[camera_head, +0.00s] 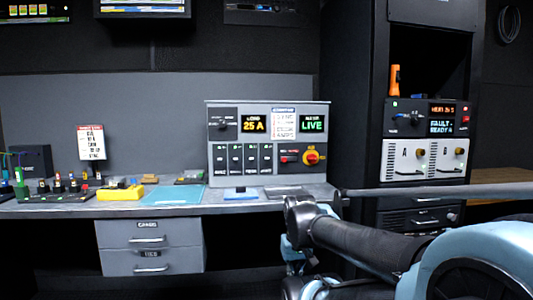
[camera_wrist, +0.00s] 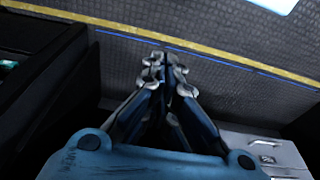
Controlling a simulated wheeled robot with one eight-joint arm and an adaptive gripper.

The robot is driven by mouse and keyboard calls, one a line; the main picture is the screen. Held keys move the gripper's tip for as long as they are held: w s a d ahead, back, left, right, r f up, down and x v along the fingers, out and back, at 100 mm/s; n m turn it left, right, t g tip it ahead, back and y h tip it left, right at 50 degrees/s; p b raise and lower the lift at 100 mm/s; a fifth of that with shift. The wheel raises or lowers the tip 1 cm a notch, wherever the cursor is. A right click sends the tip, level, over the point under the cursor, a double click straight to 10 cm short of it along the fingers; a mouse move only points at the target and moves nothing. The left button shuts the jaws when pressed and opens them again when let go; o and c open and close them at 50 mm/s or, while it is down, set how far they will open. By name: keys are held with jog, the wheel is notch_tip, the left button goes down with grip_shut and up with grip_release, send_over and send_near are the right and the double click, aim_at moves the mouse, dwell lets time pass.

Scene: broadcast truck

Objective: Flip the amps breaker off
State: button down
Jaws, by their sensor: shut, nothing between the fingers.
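A grey power panel (camera_head: 268,187) stands upright on the desk. Its lower left holds a row of several small breakers (camera_head: 243,156) with green marks at the top; their labels are too small to read, so I cannot tell which is the amps breaker. Its display (camera_head: 253,124) reads 25 A, and a green display (camera_head: 312,124) reads LIVE. My gripper (camera_wrist: 163,68) is shut and empty in the wrist view, pointing at the floor. In the head view my arm is low in front of the desk's right end, well away from the breakers; the fingertips are not clear there.
The desk (camera_head: 60,209) also bears a yellow device (camera_head: 120,193), a blue mat (camera_head: 173,195) and a small sign (camera_head: 91,142). Drawers (camera_head: 150,235) hang below. An equipment rack (camera_head: 365,120) stands at right.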

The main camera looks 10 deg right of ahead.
jog(key=w+r+t, duration=0.4)
jog(key=w+r, duration=1.6)
jog(key=w, duration=0.4)
jog(key=w+r+t, duration=0.5)
jog(key=w+r, duration=1.5)
jog(key=w, duration=0.5)
jog(key=shift+w, duration=0.15)
send_over(267, 158)
jog(key=w, duration=0.1)
notch_tip(267, 158, down, 5)
jog(key=shift+d+f, duration=0.15)
jog(key=f, duration=0.3)
jog(key=shift+s, duration=0.35)
jog(key=shift+s+f, duration=0.2)
jog(key=shift+f, duration=0.3)
